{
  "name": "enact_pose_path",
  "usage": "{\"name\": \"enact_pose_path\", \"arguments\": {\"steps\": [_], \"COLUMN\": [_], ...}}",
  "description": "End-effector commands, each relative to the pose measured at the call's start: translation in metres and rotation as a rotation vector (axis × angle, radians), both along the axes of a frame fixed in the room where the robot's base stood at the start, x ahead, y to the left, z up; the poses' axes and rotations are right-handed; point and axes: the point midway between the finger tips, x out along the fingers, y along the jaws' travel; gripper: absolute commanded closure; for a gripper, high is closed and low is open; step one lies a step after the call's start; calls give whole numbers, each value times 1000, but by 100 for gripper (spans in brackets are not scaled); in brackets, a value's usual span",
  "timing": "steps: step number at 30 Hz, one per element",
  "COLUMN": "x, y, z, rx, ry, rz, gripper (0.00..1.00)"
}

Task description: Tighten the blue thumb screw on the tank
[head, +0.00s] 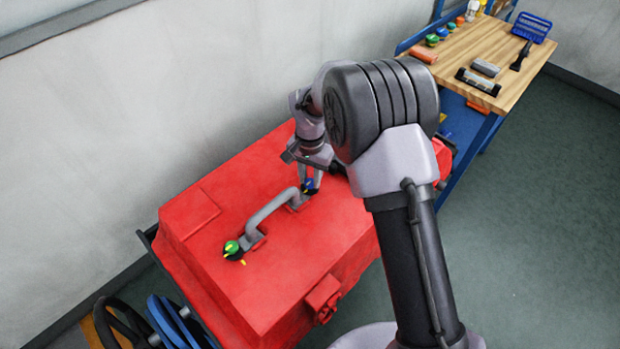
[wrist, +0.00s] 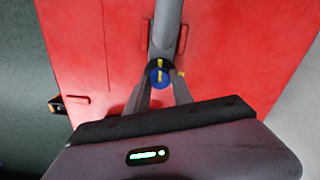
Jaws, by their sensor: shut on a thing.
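The blue thumb screw (wrist: 159,76) has a yellow mark across its top and sits by one end of the grey handle on the red tank (head: 300,243). It also shows in the head view (head: 308,185), partly hidden by my gripper. My gripper (head: 310,181) reaches down over it, and in the wrist view its two fingers (wrist: 160,84) are shut on the screw from both sides. The grey handle (head: 270,215) runs along the tank top. A green-topped screw (head: 232,248) with a yellow mark sits at the handle's other end.
A latch (head: 323,297) sticks out on the tank's front side. A wooden-topped workbench (head: 500,55) with tools and several coloured knobs stands at the back right. A wall is behind the tank. Dark and blue wheels or hoses (head: 170,318) lie at lower left. Floor (head: 540,200) is clear at right.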

Motion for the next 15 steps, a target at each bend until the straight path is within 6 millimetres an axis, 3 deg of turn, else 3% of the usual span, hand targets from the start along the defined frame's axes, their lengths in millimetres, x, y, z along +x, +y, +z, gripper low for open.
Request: {"name": "enact_pose_path", "arguments": {"steps": [15], "x": [3], "y": [1], "z": [2], "rx": [4], "ry": [-7], "rz": [-485], "gripper": [100]}}
